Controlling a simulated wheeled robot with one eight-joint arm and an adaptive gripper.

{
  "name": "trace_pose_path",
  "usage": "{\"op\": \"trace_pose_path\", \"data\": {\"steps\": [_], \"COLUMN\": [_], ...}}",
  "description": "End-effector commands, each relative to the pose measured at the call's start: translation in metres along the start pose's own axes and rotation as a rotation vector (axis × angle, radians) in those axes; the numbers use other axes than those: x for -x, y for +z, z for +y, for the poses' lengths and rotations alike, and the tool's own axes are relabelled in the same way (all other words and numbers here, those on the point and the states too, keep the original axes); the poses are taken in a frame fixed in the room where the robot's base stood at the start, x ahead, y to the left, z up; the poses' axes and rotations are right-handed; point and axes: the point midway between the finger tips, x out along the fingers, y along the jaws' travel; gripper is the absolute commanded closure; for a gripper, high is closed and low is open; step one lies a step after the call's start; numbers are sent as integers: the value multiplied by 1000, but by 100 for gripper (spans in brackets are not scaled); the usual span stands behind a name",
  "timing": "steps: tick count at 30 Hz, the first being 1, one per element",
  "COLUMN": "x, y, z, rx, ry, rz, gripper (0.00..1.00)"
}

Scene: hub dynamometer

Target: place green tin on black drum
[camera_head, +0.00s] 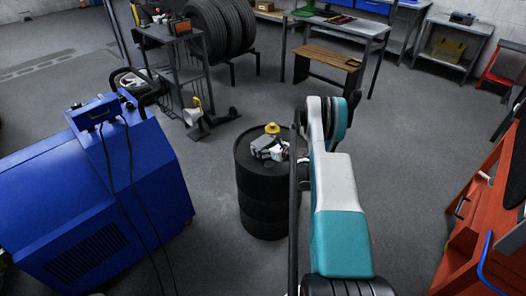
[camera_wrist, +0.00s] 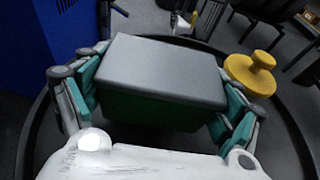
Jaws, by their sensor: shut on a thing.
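The green tin (camera_wrist: 150,108) has a flat grey lid and dark green sides in the wrist view. My gripper (camera_wrist: 160,95) is shut on it, with a teal-padded finger against each side. The black drum (camera_head: 265,205) stands upright on the floor near the middle of the head view. My gripper is over the drum's top in the head view (camera_head: 268,149). In the wrist view the drum's dark rim (camera_wrist: 298,135) curves around the tin and fingers. The tin's underside is hidden, so I cannot tell whether it touches the drum top.
A yellow knobbed object (camera_head: 272,128) is on the drum's far side, close to my right finger in the wrist view (camera_wrist: 252,72). A blue machine (camera_head: 100,190) stands left of the drum. A red cabinet (camera_head: 475,220) is at the right. Open floor lies between.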

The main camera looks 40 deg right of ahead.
Motion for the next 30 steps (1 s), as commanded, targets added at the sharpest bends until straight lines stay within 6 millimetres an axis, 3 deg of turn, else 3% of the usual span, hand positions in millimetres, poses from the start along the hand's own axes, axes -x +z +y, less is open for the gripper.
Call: {"op": "trace_pose_path", "data": {"steps": [3,10,11,12,30], "x": [-6,-6,-6,-6,-8], "y": [-19,-20,-20,-20,-18], "z": [0,0,0,0,1], "rx": [0,0,0,0,0], "ry": [0,0,0,0,0], "rz": [0,0,0,0,0], "gripper": [53,53,10,1,0]}}
